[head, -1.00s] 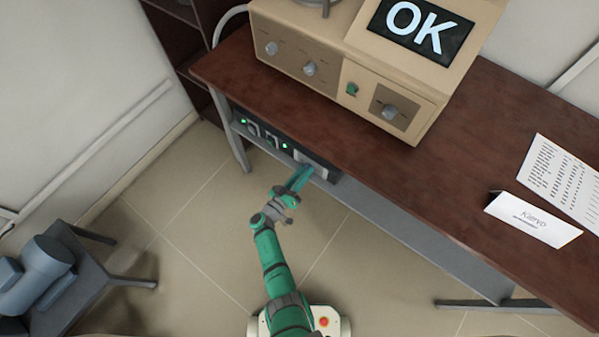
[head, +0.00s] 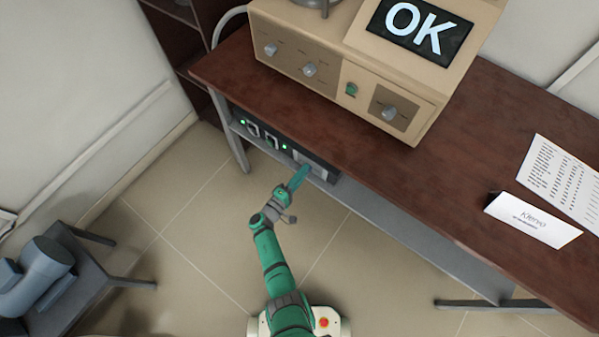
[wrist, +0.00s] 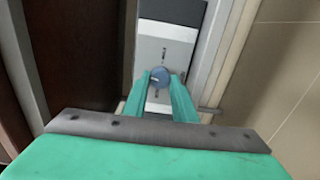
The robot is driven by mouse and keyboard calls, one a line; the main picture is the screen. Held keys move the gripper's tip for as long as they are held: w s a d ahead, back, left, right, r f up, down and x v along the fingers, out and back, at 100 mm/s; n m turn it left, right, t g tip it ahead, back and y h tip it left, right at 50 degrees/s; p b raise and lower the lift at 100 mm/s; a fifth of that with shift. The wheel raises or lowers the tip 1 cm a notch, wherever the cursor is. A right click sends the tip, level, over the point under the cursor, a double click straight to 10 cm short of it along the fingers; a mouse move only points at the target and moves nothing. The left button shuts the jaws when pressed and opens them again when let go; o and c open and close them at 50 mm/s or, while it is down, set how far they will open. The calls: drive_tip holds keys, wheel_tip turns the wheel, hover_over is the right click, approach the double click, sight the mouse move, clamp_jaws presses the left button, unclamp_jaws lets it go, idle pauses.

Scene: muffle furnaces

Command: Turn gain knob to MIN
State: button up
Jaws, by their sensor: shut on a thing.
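A round blue-grey knob (wrist: 160,77) sits on a pale panel (wrist: 178,48) in the wrist view, with a light mark towards its left side. Small dark marks show on the panel above and below it; no label is readable. My gripper (wrist: 158,86) has its two green fingers on either side of the knob and is shut on it. In the head view my gripper (head: 302,174) reaches the right end of a dark unit (head: 272,141) under the table, and the knob is hidden there.
The brown table (head: 335,125) overhangs the unit, which rests on a grey shelf (head: 400,228). A beige device (head: 335,75) with several knobs and an "OK" screen (head: 420,30) stands on top. A grey stool (head: 85,285) is at left. Floor around my arm is clear.

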drive_tip(key=n, duration=1.9)
drive_tip(key=shift+w+a+r+n, duration=0.1)
drive_tip(key=shift+w+a+n, duration=0.05)
drive_tip(key=shift+a+n, duration=0.2)
drive_tip(key=shift+n, duration=0.35)
drive_tip(key=o, duration=1)
drive_tip(key=shift+o, duration=0.2)
drive_tip(key=shift+d, duration=0.25)
